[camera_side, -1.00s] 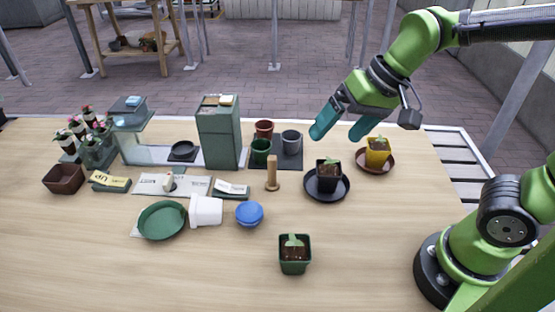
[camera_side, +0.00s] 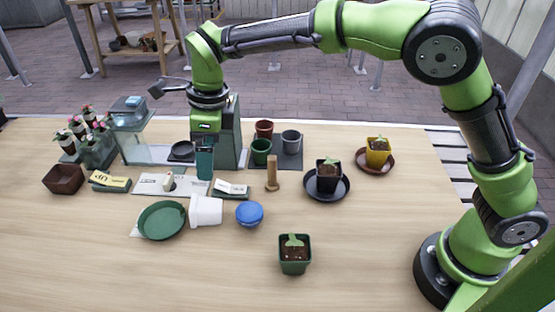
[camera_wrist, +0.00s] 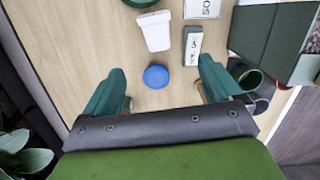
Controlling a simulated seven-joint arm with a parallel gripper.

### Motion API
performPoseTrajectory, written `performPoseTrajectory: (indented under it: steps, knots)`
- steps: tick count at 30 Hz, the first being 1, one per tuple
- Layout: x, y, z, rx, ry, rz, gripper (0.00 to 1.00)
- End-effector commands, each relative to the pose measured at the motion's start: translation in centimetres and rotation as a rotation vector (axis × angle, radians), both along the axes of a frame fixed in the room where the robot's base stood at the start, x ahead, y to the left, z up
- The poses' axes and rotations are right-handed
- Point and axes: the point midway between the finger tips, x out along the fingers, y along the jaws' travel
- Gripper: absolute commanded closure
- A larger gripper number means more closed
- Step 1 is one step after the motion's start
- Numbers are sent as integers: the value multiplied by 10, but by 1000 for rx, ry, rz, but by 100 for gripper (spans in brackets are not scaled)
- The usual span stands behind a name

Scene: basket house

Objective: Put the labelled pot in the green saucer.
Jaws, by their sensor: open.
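The green saucer (camera_side: 162,221) lies empty at the left front of the table; its edge shows at the top of the wrist view (camera_wrist: 141,2). A square green pot with a seedling (camera_side: 294,256) stands alone at the front. A black pot (camera_side: 328,178) sits in a black saucer, and a yellow pot (camera_side: 378,155) in a brown saucer. I cannot make out a label on any pot. My gripper (camera_side: 204,172) is open and empty, raised above the table's left middle.
A blue round thing (camera_side: 249,213) lies right of the white pot. A tall green box (camera_side: 230,145) stands behind my gripper. A wooden peg (camera_side: 272,174), sign cards and several empty pots stand nearby. The front right of the table is clear.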

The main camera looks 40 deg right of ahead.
Motion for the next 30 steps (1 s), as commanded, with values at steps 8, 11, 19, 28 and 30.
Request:
performPoseTrajectory:
  steps: [8, 11, 19, 28, 30]
  knots:
    - [4, 6, -51, -1, 6, -8, 9]
    - [6, 8, -73, -2, 6, -10, 9]
    - [10, 13, -111, 0, 2, -8, 9]
    - [11, 25, -141, -1, 4, -7, 9]
    - [13, 27, -150, 0, 3, -8, 9]
